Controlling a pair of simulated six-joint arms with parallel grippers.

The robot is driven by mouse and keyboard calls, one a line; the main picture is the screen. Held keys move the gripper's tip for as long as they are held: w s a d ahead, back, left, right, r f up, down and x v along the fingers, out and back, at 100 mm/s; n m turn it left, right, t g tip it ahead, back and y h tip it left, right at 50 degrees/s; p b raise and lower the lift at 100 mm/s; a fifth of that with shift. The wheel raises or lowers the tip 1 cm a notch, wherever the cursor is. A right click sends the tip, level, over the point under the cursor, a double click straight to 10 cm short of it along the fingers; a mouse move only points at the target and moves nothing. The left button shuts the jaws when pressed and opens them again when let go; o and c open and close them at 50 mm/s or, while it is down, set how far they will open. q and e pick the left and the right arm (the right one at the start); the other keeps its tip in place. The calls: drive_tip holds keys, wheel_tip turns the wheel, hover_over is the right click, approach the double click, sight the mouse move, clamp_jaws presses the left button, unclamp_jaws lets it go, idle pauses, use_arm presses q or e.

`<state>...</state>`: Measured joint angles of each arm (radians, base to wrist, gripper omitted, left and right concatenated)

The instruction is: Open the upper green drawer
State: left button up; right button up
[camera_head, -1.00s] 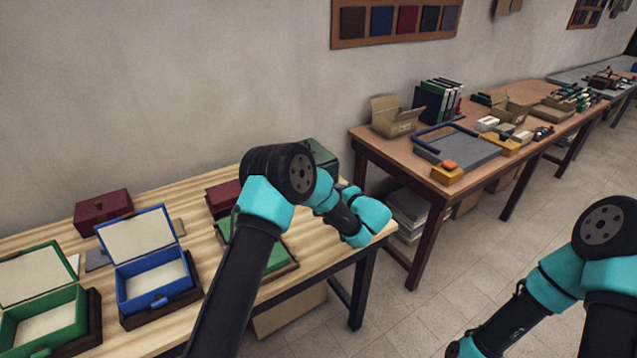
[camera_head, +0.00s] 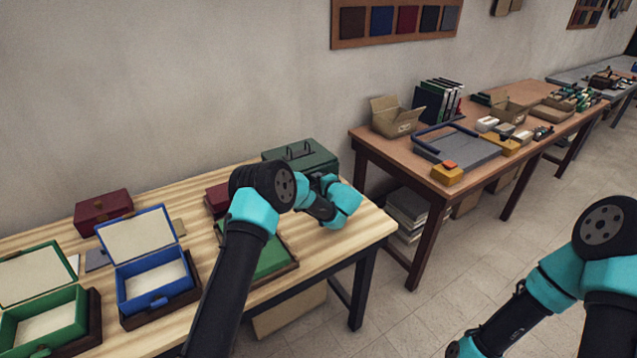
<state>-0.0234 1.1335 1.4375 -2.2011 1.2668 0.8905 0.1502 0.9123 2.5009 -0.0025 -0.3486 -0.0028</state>
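A dark green cabinet box (camera_head: 300,157) with a carrying handle on top stands at the back right of the wooden table. Its front is mostly behind my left arm, and I cannot make out its drawers. My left gripper (camera_head: 325,182) is close in front of the box, its fingers small and largely hidden by my wrist. I cannot tell whether it touches the box or whether it is open. My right arm comes in at the lower right; its gripper is outside the frame.
An open blue box (camera_head: 153,283), an open green box (camera_head: 45,325), a maroon box (camera_head: 103,211) and a flat green panel (camera_head: 270,258) share the table (camera_head: 325,240). Another maroon box (camera_head: 217,197) is partly behind my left arm. A second table (camera_head: 470,185) stands to the right.

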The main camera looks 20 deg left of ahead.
use_arm(q)
drive_tip(key=shift+c, duration=0.3)
clamp_jaws()
drive_tip(key=f+v, duration=0.1)
drive_tip(key=v, duration=0.3)
drive_tip(key=f+v, duration=0.1)
drive_tip(key=v, duration=0.4)
drive_tip(key=f+v, duration=0.1)
drive_tip(key=v, duration=0.4)
drive_tip(key=shift+s+d, duration=0.25)
drive_tip(key=shift+d, duration=0.05)
drive_tip(key=shift+o, duration=0.3)
unclamp_jaws()
